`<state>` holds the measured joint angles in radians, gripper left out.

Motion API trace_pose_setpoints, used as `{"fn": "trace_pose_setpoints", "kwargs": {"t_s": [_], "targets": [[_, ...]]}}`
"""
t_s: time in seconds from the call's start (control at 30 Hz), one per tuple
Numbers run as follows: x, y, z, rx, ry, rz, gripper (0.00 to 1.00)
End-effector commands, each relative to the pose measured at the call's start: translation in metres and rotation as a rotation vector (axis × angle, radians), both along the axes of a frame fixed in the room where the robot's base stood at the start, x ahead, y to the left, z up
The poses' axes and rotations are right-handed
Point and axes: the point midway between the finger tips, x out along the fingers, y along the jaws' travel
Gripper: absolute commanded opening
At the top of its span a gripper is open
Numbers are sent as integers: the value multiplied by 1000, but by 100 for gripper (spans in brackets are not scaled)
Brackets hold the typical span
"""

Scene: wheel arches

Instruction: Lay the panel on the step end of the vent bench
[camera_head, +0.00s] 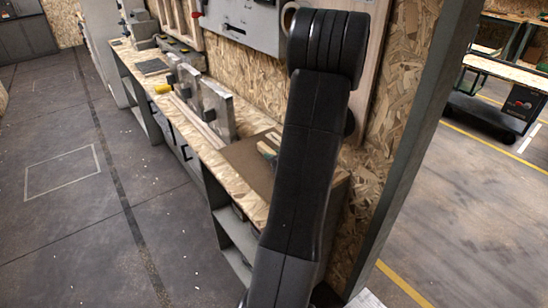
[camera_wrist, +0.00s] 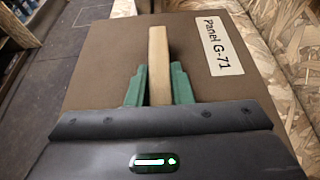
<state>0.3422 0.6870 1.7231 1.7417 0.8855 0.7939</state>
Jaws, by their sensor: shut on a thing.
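The panel (camera_wrist: 105,60) is a flat brown board with a white label reading "Panel G-71" and a pale wooden grip bar (camera_wrist: 159,55). My gripper (camera_wrist: 159,78) has green fingers shut on that bar, one on each side. In the head view the panel (camera_head: 240,160) is over the near end of the long chipboard-topped bench (camera_head: 205,152), partly hidden behind my arm. It looks about level with the top; I cannot tell whether it touches. No marking for a step end is readable.
Grey upright blocks (camera_head: 215,105) stand on the bench just beyond the panel, with a yellow item (camera_head: 162,88) farther along. A chipboard wall (camera_head: 255,75) rises behind the bench. A grey post (camera_head: 415,130) stands at right. The floor at left (camera_head: 110,220) is clear.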

Motion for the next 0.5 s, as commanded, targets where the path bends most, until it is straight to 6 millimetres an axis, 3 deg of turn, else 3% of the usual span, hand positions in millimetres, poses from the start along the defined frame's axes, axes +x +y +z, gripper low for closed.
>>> {"fn": "trace_pose_setpoints", "kwargs": {"t_s": [0.5], "targets": [[0,0,-52,1,-2,-1,0]]}}
